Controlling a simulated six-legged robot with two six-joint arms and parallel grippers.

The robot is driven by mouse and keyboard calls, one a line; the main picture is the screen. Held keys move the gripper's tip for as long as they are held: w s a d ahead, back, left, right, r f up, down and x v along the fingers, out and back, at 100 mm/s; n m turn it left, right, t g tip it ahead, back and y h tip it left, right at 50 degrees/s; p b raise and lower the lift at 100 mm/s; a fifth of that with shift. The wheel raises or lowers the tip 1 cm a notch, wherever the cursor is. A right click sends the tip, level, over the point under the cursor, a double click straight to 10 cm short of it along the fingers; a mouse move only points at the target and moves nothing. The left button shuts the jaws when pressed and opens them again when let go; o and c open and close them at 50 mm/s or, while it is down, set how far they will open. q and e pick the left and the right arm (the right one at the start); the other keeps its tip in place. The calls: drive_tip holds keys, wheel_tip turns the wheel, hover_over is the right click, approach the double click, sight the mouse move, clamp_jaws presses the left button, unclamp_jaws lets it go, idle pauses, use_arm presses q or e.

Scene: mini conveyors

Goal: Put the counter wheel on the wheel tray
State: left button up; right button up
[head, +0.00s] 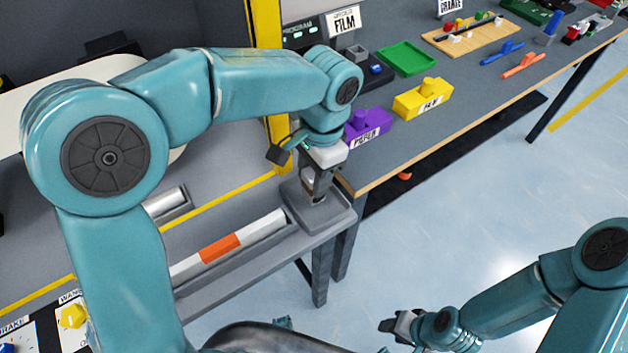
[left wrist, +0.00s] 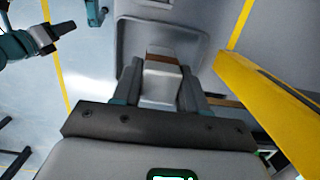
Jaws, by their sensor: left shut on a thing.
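My left gripper (head: 316,188) points down over the grey wheel tray (head: 338,219) at the right end of the low bench. It is shut on a small light-grey and brown thing, which I take for the counter wheel (left wrist: 163,82); in the left wrist view it sits between the two fingers. The tray (left wrist: 126,38) shows behind it there. The fingers hide most of the wheel in the head view, and I cannot tell whether it touches the tray. My right gripper (head: 392,326) is low at the right, away from the bench, its jaw opening unclear.
A white and orange bar (head: 221,247) lies along the bench left of the tray. A yellow post (head: 267,60) stands behind. The grey table (head: 450,85) holds a purple block (head: 368,127), a yellow block (head: 423,99) and a green tray (head: 405,58). Open floor lies at right.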

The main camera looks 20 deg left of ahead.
use_arm(q)
drive_tip(key=shift+f, duration=0.75)
drive_tip(key=shift+w+f, duration=0.1)
drive_tip(key=shift+f, duration=0.15)
drive_tip(key=shift+f, duration=0.1)
drive_tip(key=o, duration=1.1)
